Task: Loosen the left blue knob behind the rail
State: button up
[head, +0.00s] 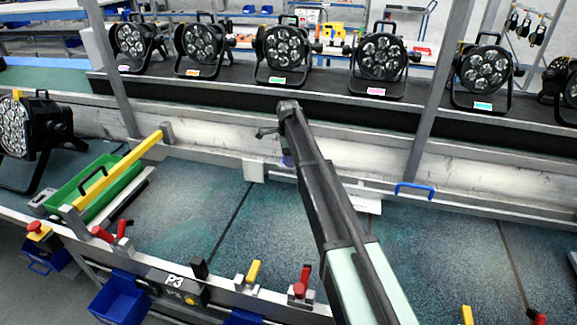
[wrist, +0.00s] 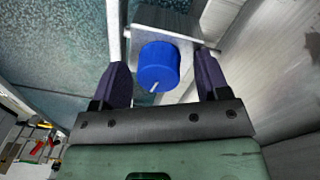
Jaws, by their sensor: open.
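The blue knob (wrist: 158,66) shows in the wrist view on a grey metal bracket, with a pale line on its face. My gripper (wrist: 162,75) is open, with one dark finger on either side of the knob and a gap on both sides. I cannot tell whether the fingertips reach fully past the knob. In the head view my gripper (head: 284,135) is at the rail (head: 220,155). A small patch of blue (head: 287,159) shows just below the gripper; the rest of the knob is hidden behind it.
Several par cans (head: 283,55) stand in a row on the black shelf behind the rail. A yellow bar (head: 118,168) crosses a green tray (head: 95,190) at left. A blue handle (head: 414,190) sits on the rail at right. The speckled work surface (head: 270,245) is mostly clear.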

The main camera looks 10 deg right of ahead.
jog(key=c, duration=0.9)
jog(key=shift+c, duration=0.2)
